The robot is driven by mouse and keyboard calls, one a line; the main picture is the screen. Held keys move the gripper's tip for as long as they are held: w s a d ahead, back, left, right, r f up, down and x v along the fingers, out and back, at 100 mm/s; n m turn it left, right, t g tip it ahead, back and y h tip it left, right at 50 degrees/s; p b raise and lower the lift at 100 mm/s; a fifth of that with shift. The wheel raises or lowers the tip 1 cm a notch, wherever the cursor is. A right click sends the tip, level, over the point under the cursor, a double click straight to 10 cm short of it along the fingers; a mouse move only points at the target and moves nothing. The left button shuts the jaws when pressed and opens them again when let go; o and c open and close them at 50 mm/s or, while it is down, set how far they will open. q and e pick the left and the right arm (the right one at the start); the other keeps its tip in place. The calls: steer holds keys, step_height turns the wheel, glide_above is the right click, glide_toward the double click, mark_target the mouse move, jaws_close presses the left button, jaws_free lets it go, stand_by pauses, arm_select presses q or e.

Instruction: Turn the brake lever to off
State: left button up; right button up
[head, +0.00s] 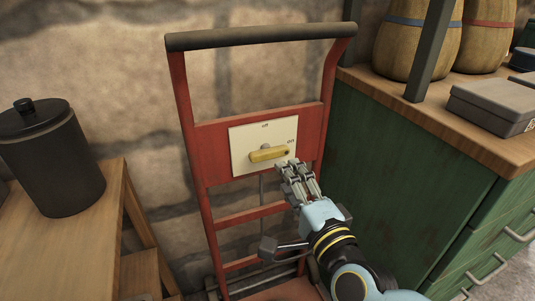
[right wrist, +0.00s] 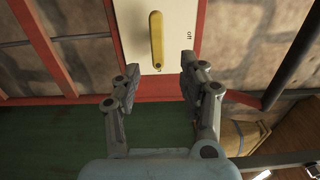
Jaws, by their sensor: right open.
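The brake lever (head: 268,154) is a yellow bar on a cream plate (head: 242,135), fixed to a red frame. It lies nearly level, its right end near the "on" mark; "off" is printed at the plate's top. In the right wrist view the lever (right wrist: 156,40) stands upright in the picture, beyond the fingertips, with "off" to its right. My right gripper (head: 287,165) is just below the lever's right end. Its fingers (right wrist: 160,68) are apart with nothing between them, and the lever lines up with the gap. I cannot tell whether a fingertip touches it. My left gripper is out of view.
The red frame (head: 203,200) has a dark top bar (head: 260,36). A green cabinet (head: 400,170) stands close on the right, with a grey box (head: 495,105) and barrels on top. A wooden table (head: 85,235) with a black canister (head: 52,160) is at left. A stone wall is behind.

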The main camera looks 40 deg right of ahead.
mark_target(271, 156)
steer(key=x, duration=0.4)
steer(key=shift+p, duration=0.4)
steer(key=x, duration=0.6)
steer(key=shift+w+f, duration=0.1)
steer(key=shift+f, duration=0.2)
steer(key=shift+c, duration=1.4)
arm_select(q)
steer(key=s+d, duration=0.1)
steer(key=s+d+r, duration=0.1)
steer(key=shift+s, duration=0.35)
arm_select(e)
jaws_close()
